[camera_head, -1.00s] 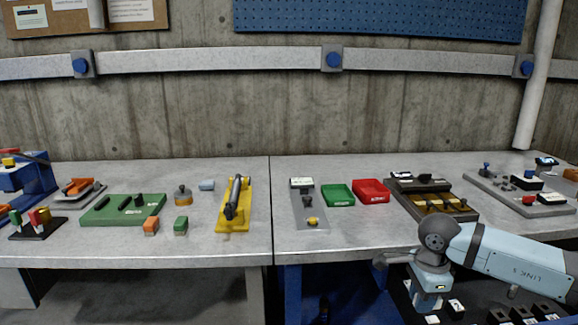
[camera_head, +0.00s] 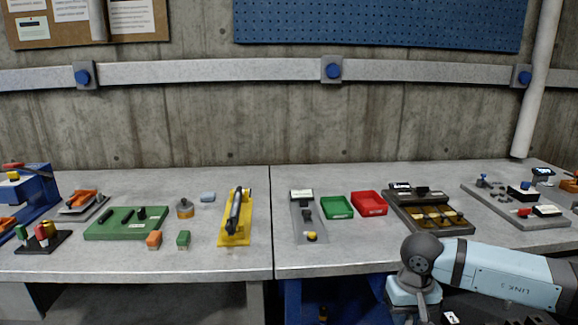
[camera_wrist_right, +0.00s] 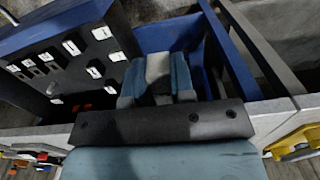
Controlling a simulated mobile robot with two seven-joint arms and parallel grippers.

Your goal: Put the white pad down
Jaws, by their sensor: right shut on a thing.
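In the right wrist view my right gripper (camera_wrist_right: 157,78) is shut, its light-blue fingers on either side of a pale grey-white piece, which looks like the white pad (camera_wrist_right: 158,66). Only part of the pad shows between the fingers. It is held over a blue-walled space below the bench edge, beside a black panel (camera_wrist_right: 75,62) with slots and white number labels. What lies under the pad is hard to make out. In the head view my right arm comes in at the lower right and its gripper is out of frame. My left gripper is in neither view.
The grey bench (camera_head: 130,262) carries a green board (camera_head: 126,223), a yellow fixture (camera_head: 235,217), a green tray (camera_head: 337,207) and a red tray (camera_head: 369,203). A blue wall (camera_wrist_right: 188,33) stands close by the right gripper. The bench's front strip is mostly clear.

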